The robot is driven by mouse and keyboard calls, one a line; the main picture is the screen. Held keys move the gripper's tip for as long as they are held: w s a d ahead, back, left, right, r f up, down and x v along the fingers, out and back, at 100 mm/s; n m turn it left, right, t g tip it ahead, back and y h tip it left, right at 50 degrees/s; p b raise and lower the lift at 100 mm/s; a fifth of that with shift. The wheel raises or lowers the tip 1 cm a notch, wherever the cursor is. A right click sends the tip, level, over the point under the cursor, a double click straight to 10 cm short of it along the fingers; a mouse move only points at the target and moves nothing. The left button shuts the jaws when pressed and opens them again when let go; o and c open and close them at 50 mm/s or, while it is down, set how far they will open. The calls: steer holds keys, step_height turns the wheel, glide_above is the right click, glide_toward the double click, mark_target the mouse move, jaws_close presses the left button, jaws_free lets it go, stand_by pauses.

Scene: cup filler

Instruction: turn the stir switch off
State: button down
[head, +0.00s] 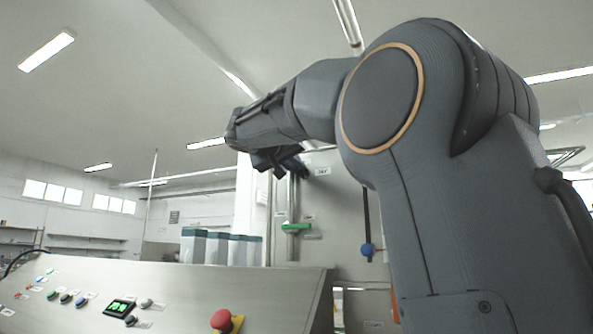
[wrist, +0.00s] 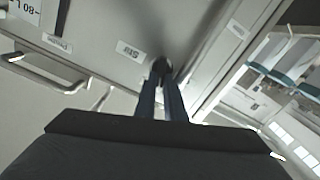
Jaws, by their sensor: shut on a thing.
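The cabinet front (wrist: 100,20) carries a label reading "Stir" (wrist: 131,50), upside down in the wrist view. Just right of the label is the small dark knob of the stir switch (wrist: 161,65). My gripper (wrist: 161,80) reaches to it, with both fingers close together and shut on the knob. The fingers hide most of it, so I cannot tell which way it is turned. In the head view my gripper (head: 299,168) is at the tall grey cabinet (head: 345,205), and the knob is not clear there.
A metal bar handle (wrist: 48,80) sticks out left of the label.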

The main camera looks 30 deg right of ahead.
steer(key=shift+w+a+f+n+p, duration=0.15)
steer(key=shift+n+p, duration=0.1)
steer(key=shift+n, duration=2.05)
steer(key=shift+w+f+n+p, duration=0.1)
steer(key=shift+f+n+p, duration=0.1)
steer(key=shift+n, duration=2.1)
steer(key=shift+w+a+f+n+p, duration=0.15)
steer(key=shift+n+p, duration=0.1)
steer(key=shift+n, duration=2.05)
steer(key=shift+s, duration=0.1)
steer(key=c, duration=1.8)
jaws_free()
steer(key=shift+c, duration=0.2)
